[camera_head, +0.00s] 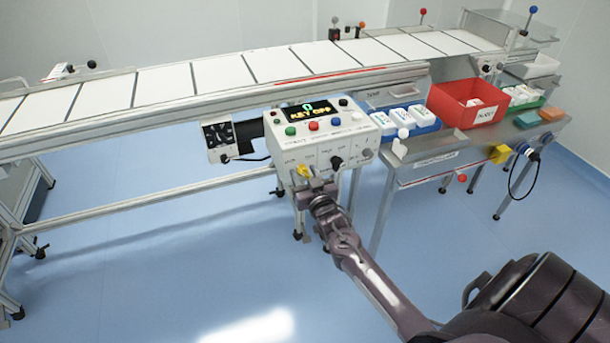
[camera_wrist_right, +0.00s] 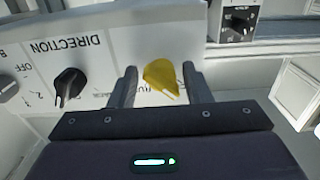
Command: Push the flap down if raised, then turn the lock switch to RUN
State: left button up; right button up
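The white control box (camera_head: 318,133) hangs at the front of the conveyor, and its display (camera_head: 308,112) reads "KEY OFF" under a green 0. A yellow lock switch (camera_head: 304,171) sits low on its front panel, and it also shows in the right wrist view (camera_wrist_right: 161,78). My right gripper (camera_head: 312,190) is at the switch. In the wrist view its two fingers (camera_wrist_right: 159,84) stand apart on either side of the yellow switch, with small gaps showing. The lettering around the switch is mostly hidden. I cannot make out a separate raised flap. My left gripper is out of view.
A black knob (camera_wrist_right: 69,84) marked DIRECTION is beside the switch. The blue floor in front is clear.

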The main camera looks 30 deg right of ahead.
jog(key=c, duration=0.7)
jog(key=shift+c, duration=0.2)
